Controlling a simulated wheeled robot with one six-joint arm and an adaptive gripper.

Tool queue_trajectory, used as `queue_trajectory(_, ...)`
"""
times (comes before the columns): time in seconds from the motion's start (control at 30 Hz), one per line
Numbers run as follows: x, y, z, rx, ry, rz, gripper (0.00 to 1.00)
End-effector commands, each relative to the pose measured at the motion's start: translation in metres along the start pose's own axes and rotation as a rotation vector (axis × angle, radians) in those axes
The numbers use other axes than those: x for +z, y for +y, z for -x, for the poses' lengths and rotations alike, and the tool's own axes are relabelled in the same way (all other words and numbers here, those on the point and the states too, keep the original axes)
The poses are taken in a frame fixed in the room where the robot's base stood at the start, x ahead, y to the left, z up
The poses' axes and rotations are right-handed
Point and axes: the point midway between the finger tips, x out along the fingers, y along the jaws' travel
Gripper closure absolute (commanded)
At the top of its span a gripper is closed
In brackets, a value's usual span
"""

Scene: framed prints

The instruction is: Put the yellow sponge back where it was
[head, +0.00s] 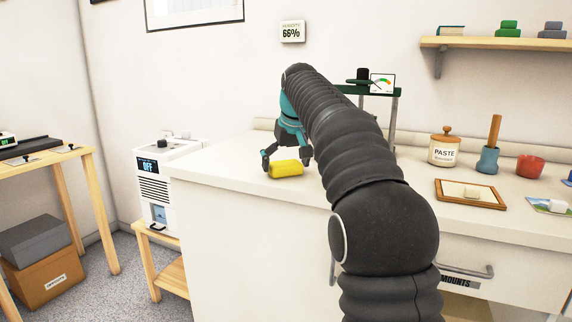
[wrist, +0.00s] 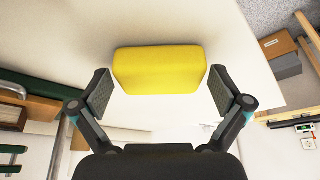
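The yellow sponge (head: 286,168) lies on the white counter (head: 230,168) near its left end, close to the front edge. My gripper (head: 287,158) is low at the sponge, with a finger on either side of it. In the wrist view the sponge (wrist: 160,69) sits ahead of and between the two spread fingers of my gripper (wrist: 161,92). A gap shows between each finger pad and the sponge, so the gripper is open and not holding it. My arm hides part of the counter's middle in the head view.
A green-topped stand (head: 378,90) is behind my arm. A paste jar (head: 444,150), a blue cup (head: 487,161), a red bowl (head: 530,166) and a wooden frame (head: 469,194) are on the counter's right. A white device (head: 160,185) stands left of the counter.

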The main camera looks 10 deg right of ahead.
Motion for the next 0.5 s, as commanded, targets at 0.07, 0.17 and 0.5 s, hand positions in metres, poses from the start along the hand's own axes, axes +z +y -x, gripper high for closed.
queue_trajectory(0.07,0.000,0.000,0.000,0.000,0.000,0.000,0.00)
queue_trajectory(0.17,-0.001,0.000,0.002,0.000,0.000,0.000,0.00)
queue_trajectory(0.5,-0.003,0.000,0.055,0.001,0.003,0.000,0.00)
